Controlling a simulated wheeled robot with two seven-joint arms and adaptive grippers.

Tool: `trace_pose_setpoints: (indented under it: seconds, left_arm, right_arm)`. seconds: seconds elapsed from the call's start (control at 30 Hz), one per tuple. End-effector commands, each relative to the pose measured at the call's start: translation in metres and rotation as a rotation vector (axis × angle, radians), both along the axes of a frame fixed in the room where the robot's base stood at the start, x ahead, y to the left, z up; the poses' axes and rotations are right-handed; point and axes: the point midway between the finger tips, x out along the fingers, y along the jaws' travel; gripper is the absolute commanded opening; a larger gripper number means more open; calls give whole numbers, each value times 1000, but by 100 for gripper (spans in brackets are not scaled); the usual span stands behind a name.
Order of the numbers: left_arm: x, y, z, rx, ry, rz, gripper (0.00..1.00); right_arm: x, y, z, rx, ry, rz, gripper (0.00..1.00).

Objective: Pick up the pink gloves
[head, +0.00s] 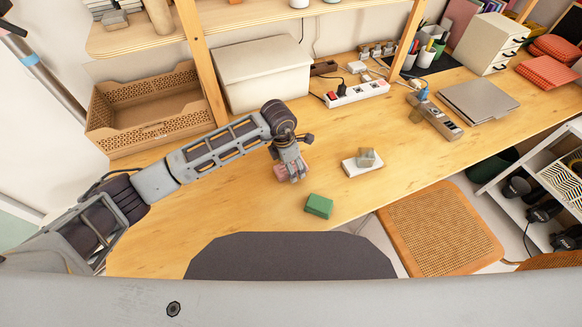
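A small pink item (281,173), which may be the pink gloves, is at the fingers of my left gripper (294,176) on the wooden table. The gripper points down and covers part of it. The item's shape is too small and too hidden to make out. I cannot tell whether the fingers are closed on it or only beside it. My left arm reaches in from the left. My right gripper is not in view.
A green block (319,206) lies right of the gripper, near the front edge. A white box with a grey block (363,163) is further right. A wicker-like tray (150,112) and a white storage box (262,75) stand behind. A chair (440,228) is at front right.

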Motion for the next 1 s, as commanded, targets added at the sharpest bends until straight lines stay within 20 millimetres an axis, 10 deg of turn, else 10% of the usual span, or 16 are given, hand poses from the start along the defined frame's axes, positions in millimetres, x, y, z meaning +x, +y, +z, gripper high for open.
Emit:
trace_pose_setpoints:
  seconds: [0.37,0.7,1.0]
  left_arm:
    - [0,0,0,1,0,0,79]
    - [0,0,0,1,0,0,37]
    - [0,0,0,1,0,0,36]
  right_arm:
    - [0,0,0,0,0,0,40]
    - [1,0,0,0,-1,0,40]
    - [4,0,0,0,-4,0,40]
